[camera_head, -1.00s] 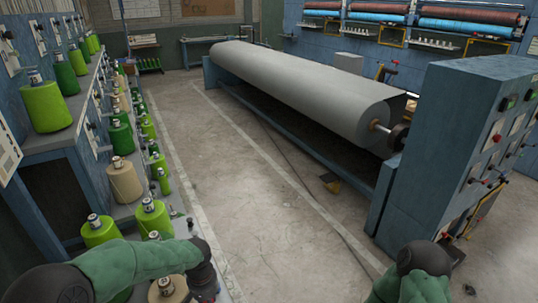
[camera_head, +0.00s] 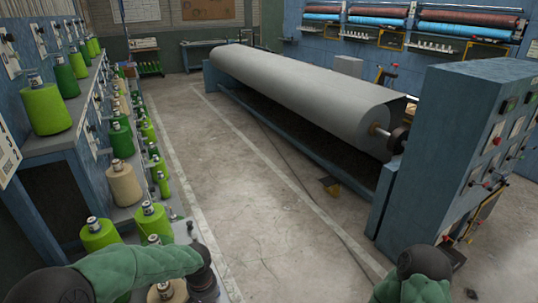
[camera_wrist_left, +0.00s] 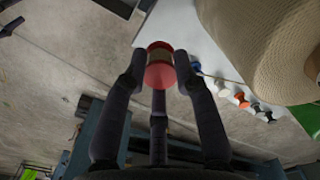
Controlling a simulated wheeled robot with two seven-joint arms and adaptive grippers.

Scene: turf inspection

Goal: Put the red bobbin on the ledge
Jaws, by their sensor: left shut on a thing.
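The red bobbin (camera_wrist_left: 160,66) shows in the left wrist view, between the fingertips of my left gripper (camera_wrist_left: 157,72). The gripper is shut on it, with dark fingers on both sides and one below in the picture. A pale ledge (camera_wrist_left: 205,50) lies behind the bobbin, beside a large beige cone; I cannot tell whether the bobbin touches it. In the head view my left wrist is at the bottom, right of the lower cones, and the bobbin is not clearly visible. My right arm shows at the lower right, but its gripper is out of view.
Several small spools (camera_wrist_left: 241,100) stand in a row along the ledge. Green cones (camera_head: 150,220) and a beige cone (camera_head: 124,183) line the lower left shelf. A large fabric roll (camera_head: 300,92) and a blue cabinet (camera_head: 440,140) stand right of the clear floor aisle.

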